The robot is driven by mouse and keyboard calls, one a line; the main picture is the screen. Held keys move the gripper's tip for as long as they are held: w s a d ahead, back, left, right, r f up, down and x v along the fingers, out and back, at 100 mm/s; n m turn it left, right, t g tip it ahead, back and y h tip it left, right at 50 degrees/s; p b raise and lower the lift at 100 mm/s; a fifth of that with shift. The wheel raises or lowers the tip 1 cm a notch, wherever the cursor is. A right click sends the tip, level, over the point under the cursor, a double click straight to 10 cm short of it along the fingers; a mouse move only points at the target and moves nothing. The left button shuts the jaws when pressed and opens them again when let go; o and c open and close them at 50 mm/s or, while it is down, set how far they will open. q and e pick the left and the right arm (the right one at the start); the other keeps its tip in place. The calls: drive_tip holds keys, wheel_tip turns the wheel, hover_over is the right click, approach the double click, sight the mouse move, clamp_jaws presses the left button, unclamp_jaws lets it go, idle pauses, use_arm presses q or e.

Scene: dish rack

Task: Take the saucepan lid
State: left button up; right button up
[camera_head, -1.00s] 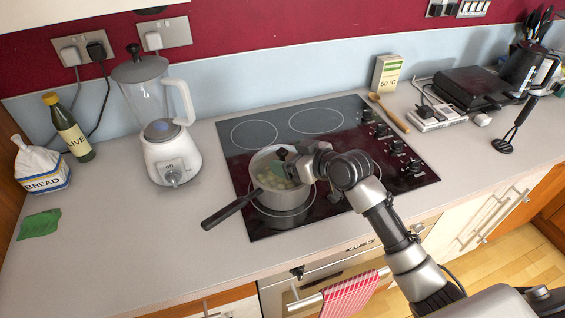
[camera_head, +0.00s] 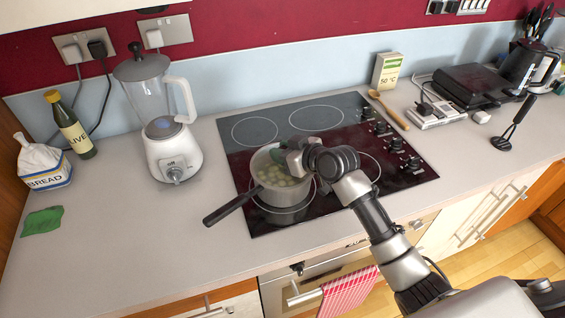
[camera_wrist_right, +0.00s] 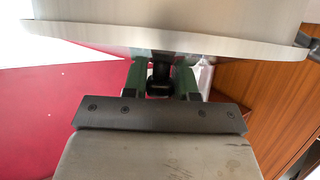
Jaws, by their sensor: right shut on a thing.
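The saucepan (camera_head: 285,196) stands on the front left of the hob, its black handle (camera_head: 229,208) pointing front left. Pale round food shows inside it. My right gripper (camera_head: 277,157) is at the pan's upper right rim, coming in from the right. In the right wrist view its green fingers (camera_wrist_right: 162,82) are shut on a small dark piece (camera_wrist_right: 159,72), which looks like the knob of the saucepan lid. The rest of the lid cannot be made out clearly. The metal pan wall (camera_wrist_right: 170,20) fills the top of that view. My left gripper is out of view.
A blender (camera_head: 166,125) stands left of the hob, with a bottle (camera_head: 71,128) and bread bag (camera_head: 42,162) farther left.

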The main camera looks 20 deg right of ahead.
drive_tip(key=shift+s+f, duration=0.1)
drive_tip(key=shift+f, duration=0.35)
clamp_jaws()
